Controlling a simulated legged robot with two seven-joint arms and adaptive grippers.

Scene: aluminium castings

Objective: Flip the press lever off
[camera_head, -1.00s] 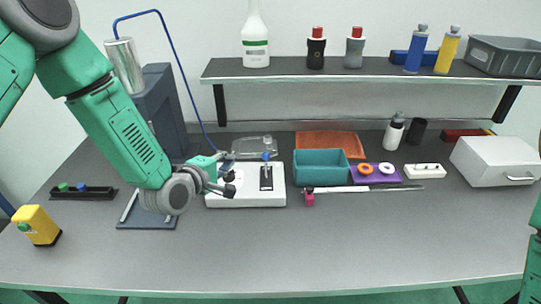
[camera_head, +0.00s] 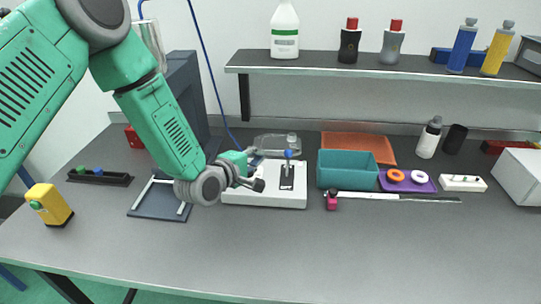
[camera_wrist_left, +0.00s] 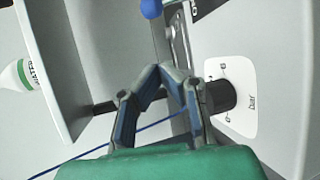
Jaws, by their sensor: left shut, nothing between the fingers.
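The press lever (camera_head: 288,154) has a blue knob and stands at a dark slotted plate on a white box (camera_head: 265,198) in the middle of the table. Its knob is at the far end of the slot. My left gripper (camera_head: 259,180) is shut and empty over the left part of the box, left of the lever and apart from it. In the left wrist view, the shut fingers (camera_wrist_left: 163,72) meet in a point. A blue knob (camera_wrist_left: 151,8) shows at the top edge, beyond them. A black round knob (camera_wrist_left: 221,95) on a white plate marked "bar" is right of the fingers. My right gripper is not seen.
A teal bin (camera_head: 346,178) stands right of the box, with an orange tray (camera_head: 358,143) behind it. A clear part (camera_head: 272,146) lies behind the box. A blue-grey stand (camera_head: 190,90) is at left. The table front (camera_head: 300,250) is clear.

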